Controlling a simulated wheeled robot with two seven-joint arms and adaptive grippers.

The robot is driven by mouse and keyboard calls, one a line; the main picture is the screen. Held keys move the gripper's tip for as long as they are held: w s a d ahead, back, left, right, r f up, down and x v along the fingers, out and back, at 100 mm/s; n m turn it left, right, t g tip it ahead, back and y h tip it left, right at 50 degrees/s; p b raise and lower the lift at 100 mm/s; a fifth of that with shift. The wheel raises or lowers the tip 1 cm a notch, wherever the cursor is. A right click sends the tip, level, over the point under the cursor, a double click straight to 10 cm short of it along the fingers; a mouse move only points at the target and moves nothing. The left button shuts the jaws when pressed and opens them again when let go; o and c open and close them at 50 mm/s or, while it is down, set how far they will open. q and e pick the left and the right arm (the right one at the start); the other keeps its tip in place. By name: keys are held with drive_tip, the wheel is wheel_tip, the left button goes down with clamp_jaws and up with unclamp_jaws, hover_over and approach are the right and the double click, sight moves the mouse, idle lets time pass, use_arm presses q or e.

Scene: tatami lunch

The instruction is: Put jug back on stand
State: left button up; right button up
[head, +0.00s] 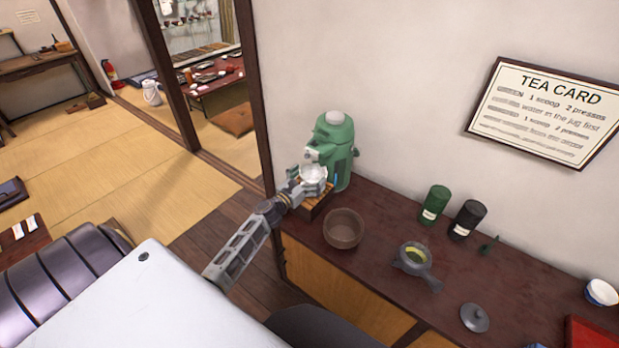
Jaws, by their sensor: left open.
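A small white jug (313,174) is at the wooden slatted stand (317,200), in front of the green pump pot (338,150) and under its spout. The jug looks upright; I cannot tell whether its base rests on the stand. My left gripper (309,186) is open at the jug, with its fingers on either side of the lower part. The fingers hide part of the jug and of the stand. My right gripper is not in view.
A brown bowl (343,229) stands close right of the stand. A grey side-handled teapot (414,260), its loose lid (475,318), a green canister (435,203) and a black canister (467,220) stand further right on the dark counter (385,215). The wall is close behind.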

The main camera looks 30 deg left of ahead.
use_arm(q)
drive_tip(key=shift+r, duration=0.1)
drive_tip(key=s, duration=1.2)
drive_tip(key=shift+a+b, duration=0.35)
drive_tip(key=shift+a, duration=0.1)
